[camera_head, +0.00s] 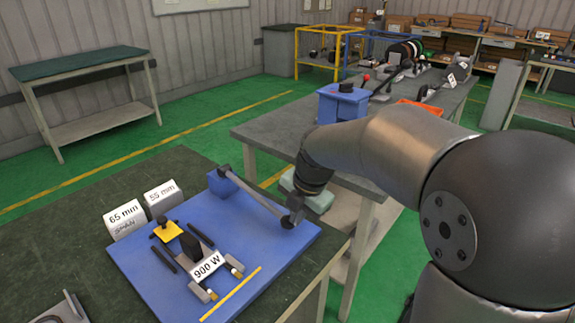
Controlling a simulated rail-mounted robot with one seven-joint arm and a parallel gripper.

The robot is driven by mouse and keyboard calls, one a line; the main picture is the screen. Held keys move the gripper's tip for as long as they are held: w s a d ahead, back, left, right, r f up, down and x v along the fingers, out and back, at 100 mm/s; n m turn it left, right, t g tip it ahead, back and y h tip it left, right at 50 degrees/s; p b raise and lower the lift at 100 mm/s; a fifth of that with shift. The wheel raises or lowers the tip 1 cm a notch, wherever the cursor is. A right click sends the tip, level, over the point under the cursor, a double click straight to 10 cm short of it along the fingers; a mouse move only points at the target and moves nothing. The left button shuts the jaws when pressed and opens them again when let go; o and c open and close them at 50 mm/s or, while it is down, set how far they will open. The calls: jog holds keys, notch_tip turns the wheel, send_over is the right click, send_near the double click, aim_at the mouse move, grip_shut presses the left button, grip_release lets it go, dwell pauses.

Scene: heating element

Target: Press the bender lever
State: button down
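A blue board (150,268) lies on the dark green worktop at the lower left. At its back edge a small blue block (222,181) carries a long grey lever (252,190), the bender lever as far as I can tell. The lever slants down to the right. My gripper (291,214) is a small dark shape below my wrist, at the lever's right end. It overlaps the lever end in this view. I cannot tell whether it touches or grips it. Its fingers are not clearly seen.
The board also holds a yellow piece (168,231), black bars and a 900 W label (208,266). White 65 mm (125,219) and 55 mm (163,197) blocks stand at its left edge. A grey table (265,132) with a blue box (341,104) stands behind my arm.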

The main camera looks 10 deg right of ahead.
jog(key=shift+s+f, duration=0.25)
jog(key=shift+f, duration=0.55)
jog(key=shift+d+r, duration=0.15)
jog(key=shift+r, duration=0.35)
jog(key=s+d+r+p, duration=0.1)
jog(key=s+d+r, duration=0.1)
jog(key=r, duration=0.4)
jog(key=s+d+r+p, duration=0.1)
jog(key=s+d+r, duration=0.2)
jog(key=r, duration=0.3)
jog(key=shift+r, duration=0.2)
jog(key=shift+a, duration=0.1)
jog(key=s+f+m+g+h+p, duration=0.1)
jog(key=s+f+m+p, duration=0.2)
jog(key=s+m, duration=0.5)
jog(key=s+f+m+p, duration=0.3)
jog(key=s+m, duration=0.6)
jog(key=m, duration=0.9)
notch_tip(320, 180, down, 3)
jog(key=shift+r+g+h+p, duration=0.15)
jog(key=shift+g+h+p, duration=0.15)
jog(key=shift+g+h, duration=0.1)
